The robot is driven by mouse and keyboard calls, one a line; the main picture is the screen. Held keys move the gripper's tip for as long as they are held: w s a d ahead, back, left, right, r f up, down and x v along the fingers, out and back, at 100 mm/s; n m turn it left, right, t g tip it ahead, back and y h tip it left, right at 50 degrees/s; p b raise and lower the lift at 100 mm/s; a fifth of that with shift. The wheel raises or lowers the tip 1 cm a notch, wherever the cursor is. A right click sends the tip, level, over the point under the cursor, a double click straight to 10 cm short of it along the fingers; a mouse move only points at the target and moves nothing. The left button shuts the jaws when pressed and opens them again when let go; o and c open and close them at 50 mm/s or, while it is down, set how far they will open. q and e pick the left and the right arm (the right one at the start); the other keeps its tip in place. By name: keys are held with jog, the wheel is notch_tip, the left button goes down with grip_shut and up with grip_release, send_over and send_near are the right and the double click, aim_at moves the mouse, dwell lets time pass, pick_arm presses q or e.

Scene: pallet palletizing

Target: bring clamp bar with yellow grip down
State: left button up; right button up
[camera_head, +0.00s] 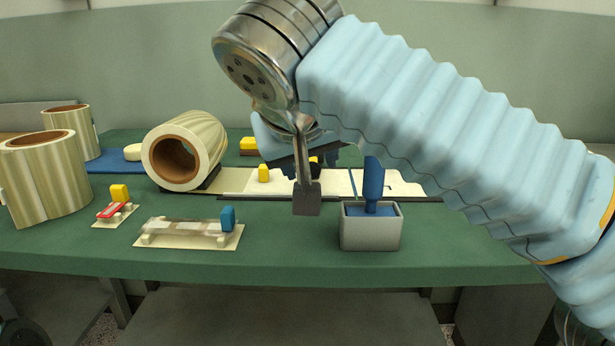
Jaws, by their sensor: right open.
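Yellow grips show in several places, and I cannot tell for certain which belongs to the clamp bar. One yellow block (263,173) stands on the long white board (335,183), left of my right gripper. Another yellow piece (249,145) lies farther back. A yellow block (119,192) is on a small fixture with a red part at the left. My right gripper (307,185) comes in from the right and hangs over the white board, fingers pointing down. It is open, seen nearly side-on, and hides part of the board and a dark mechanism behind it. My left gripper is out of view.
A grey box (371,233) holding a blue-handled tool (373,185) stands right of the gripper. A large roll (187,150) lies at the left, with two upright rolls beyond. A fixture with a blue block (228,220) sits near the front edge. The green table (300,260) is clear in front.

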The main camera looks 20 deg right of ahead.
aim_at(311, 169)
jog(key=x, duration=0.4)
grip_shut()
dwell(0.4)
